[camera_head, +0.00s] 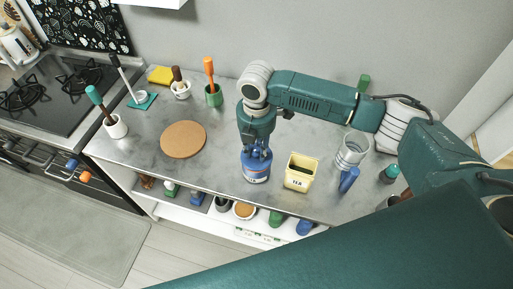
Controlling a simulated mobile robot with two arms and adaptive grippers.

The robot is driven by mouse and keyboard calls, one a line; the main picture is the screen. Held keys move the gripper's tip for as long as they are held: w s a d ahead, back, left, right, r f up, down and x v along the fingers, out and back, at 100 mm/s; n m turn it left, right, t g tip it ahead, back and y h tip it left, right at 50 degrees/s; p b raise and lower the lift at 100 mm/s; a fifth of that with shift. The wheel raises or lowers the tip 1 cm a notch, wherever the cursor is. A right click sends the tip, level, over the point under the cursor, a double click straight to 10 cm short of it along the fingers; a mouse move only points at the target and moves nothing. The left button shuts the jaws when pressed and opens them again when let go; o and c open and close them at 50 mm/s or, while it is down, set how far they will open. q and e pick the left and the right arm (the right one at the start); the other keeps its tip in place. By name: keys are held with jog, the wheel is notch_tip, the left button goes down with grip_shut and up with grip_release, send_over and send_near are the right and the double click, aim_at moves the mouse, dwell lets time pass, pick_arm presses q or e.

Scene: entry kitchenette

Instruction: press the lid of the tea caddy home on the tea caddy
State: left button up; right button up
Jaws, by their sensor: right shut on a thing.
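A round blue tin with a pale label, which I take for the tea caddy (257,176), stands upright on the grey counter. My right gripper (257,153) points down onto its top from above. Its fingers are shut on a blue piece there, which looks like the caddy's lid. The fingers hide most of the lid. I cannot tell whether the lid sits flush or a little raised. My left gripper is not in view.
A yellow open-topped box marked TEA (299,174) stands close to the right of the tin. Further right are a grey ribbed container (351,151) and a blue object (348,180). A round cork mat (183,140) lies to the left. The counter's front edge is close.

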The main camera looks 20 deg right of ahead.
jog(key=shift+f, duration=0.6)
jog(key=o, duration=1.2)
jog(key=shift+o, duration=0.2)
jog(key=shift+r, duration=0.25)
notch_tip(320, 180, up, 12)
jog(key=shift+f, duration=0.2)
jog(key=shift+s+f, duration=0.1)
